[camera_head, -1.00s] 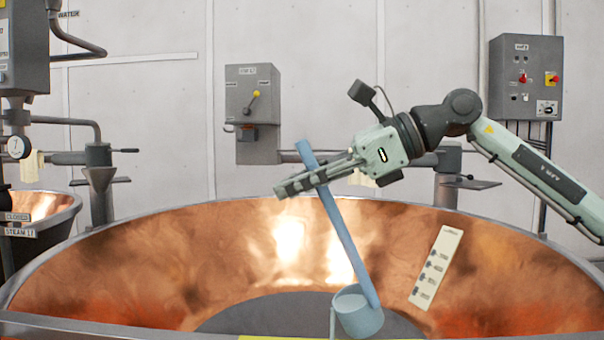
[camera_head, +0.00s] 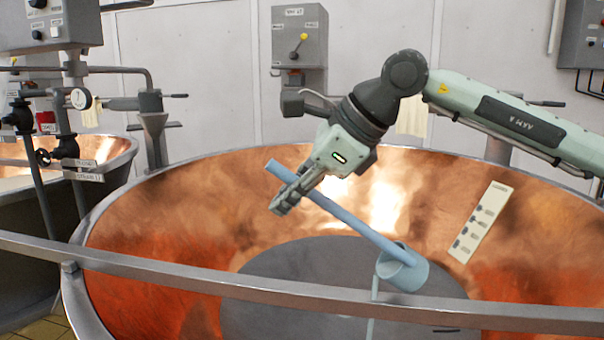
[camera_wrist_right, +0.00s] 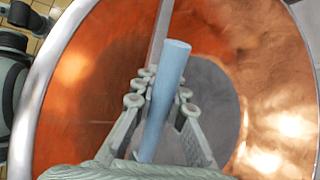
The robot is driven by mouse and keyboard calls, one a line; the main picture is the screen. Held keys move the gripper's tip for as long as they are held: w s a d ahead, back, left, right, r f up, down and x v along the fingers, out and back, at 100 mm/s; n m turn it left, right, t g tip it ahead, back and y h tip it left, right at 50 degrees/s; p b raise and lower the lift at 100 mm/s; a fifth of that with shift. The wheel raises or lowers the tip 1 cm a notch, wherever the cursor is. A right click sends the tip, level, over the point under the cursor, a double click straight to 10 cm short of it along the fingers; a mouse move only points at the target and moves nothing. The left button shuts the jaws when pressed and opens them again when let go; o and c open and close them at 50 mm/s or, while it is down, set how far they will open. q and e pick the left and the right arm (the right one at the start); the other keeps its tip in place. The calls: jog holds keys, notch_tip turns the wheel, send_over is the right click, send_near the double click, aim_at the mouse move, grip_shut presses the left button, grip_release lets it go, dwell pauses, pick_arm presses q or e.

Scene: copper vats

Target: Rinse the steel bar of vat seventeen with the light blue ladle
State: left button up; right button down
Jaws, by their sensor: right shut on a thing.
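The light blue ladle (camera_head: 345,215) is in my right gripper (camera_head: 282,205), which is shut on its handle near the upper end. The handle slants down to the right in the head view. Its cup (camera_head: 402,268) is tipped, just above the steel bar (camera_head: 250,288) in the picture. A thin pale blue streak, like liquid, runs down from the cup's left side to the bar and shows again below it. The bar crosses the copper vat (camera_head: 175,225) at the near side. In the right wrist view the handle (camera_wrist_right: 166,85) stands between the fingers. My left gripper is out of view.
A white marked strip (camera_head: 481,222) is on the vat's inner right wall. Pipes and a gauge (camera_head: 80,98) stand at the left beside another vat (camera_head: 110,150). A grey control box (camera_head: 300,38) hangs on the back wall. The space above the vat's left half is clear.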

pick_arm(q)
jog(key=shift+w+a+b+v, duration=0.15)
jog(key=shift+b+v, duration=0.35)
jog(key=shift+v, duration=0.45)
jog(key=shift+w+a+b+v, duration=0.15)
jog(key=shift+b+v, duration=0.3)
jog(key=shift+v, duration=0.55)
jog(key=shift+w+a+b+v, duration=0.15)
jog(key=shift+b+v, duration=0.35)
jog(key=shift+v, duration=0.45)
pick_arm(e)
jog(key=shift+s+a+f+n+h, duration=0.1)
jog(key=shift+a+f+n+h, duration=0.15)
jog(key=shift+a+f+h, duration=1.65)
jog(key=shift+a+f+n+h, duration=0.25)
jog(key=shift+f+h, duration=0.65)
jog(key=shift+f, duration=2.35)
jog(key=shift+s+a+f+n+h, duration=0.1)
jog(key=shift+a+f+n+h, duration=0.2)
jog(key=shift+a+f+h, duration=1.55)
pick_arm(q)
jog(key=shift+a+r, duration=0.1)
pick_arm(e)
jog(key=shift+d+f+y, duration=0.45)
jog(key=shift+d+f, duration=0.25)
jog(key=shift+d, duration=0.35)
